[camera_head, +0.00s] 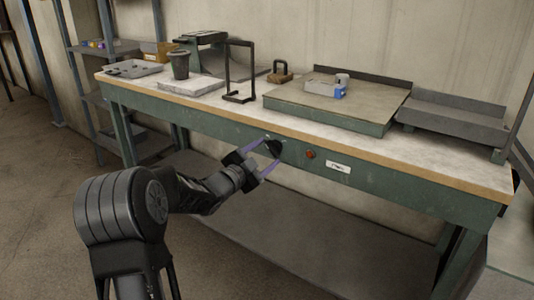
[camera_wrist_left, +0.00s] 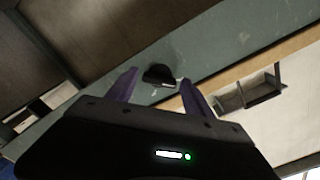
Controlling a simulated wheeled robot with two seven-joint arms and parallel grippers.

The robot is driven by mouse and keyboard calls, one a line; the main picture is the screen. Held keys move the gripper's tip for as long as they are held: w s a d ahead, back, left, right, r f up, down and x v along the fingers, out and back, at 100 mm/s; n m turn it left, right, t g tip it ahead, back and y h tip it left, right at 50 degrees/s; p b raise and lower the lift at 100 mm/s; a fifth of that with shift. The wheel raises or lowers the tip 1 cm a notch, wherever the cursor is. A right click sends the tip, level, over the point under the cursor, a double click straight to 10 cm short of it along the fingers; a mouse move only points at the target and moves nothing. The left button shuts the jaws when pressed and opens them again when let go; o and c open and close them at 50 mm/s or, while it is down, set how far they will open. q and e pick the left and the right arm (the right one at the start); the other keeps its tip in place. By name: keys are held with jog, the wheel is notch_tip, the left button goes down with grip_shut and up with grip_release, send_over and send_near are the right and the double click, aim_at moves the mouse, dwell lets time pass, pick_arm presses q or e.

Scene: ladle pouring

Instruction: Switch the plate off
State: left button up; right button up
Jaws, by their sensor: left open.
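A black knob (camera_head: 273,147) sits on the green front panel of the workbench. A small round red-orange light or button (camera_head: 310,154) and a white label (camera_head: 338,167) are to its right. My left gripper (camera_head: 262,156) is open, with its two purple fingers on either side of the knob. In the left wrist view the knob (camera_wrist_left: 159,75) shows just beyond and between the open fingertips, its flat face toward the camera. I cannot tell whether the fingers touch it. A low, flat plate (camera_head: 335,112) with a grey top and green sides lies on the bench. My right gripper is not in view.
On the bench (camera_head: 230,112) stand a dark pot (camera_head: 180,65), a black frame stand (camera_head: 239,72), a padlock-shaped block (camera_head: 280,72), a small blue-and-white item (camera_head: 341,86) and a grey tray (camera_head: 453,119). A shelf rack stands back left. Floor in front is clear.

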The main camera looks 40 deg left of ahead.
pick_arm(q)
jog(key=s, duration=0.6)
jog(key=shift+s+p, duration=0.25)
jog(key=shift+p, duration=0.05)
jog(key=shift+f, duration=0.1)
jog(key=s+d+f+n+g+y, duration=0.1)
jog(key=d+f+n+g, duration=0.2)
jog(key=f, duration=0.6)
jog(key=d+f+n+g+y, duration=0.1)
jog(key=d+f+n+g, duration=0.1)
jog(key=f+n, duration=0.55)
jog(key=s+d+f+n+g+h, duration=0.15)
jog(key=s+d+f+g, duration=0.35)
jog(key=d+f, duration=0.6)
jog(key=s+d+f+g+h, duration=0.3)
jog(key=s+d+f, duration=0.5)
jog(key=d+f, duration=0.3)
jog(key=s+d+f+m+g+h, duration=0.2)
jog(key=s+d+f+g, duration=0.3)
jog(key=s+d, duration=1)
notch_tip(320, 180, up, 23)
jog(key=p, duration=2.4)
jog(key=shift+r+t, duration=0.2)
jog(key=shift+t, duration=0.2)
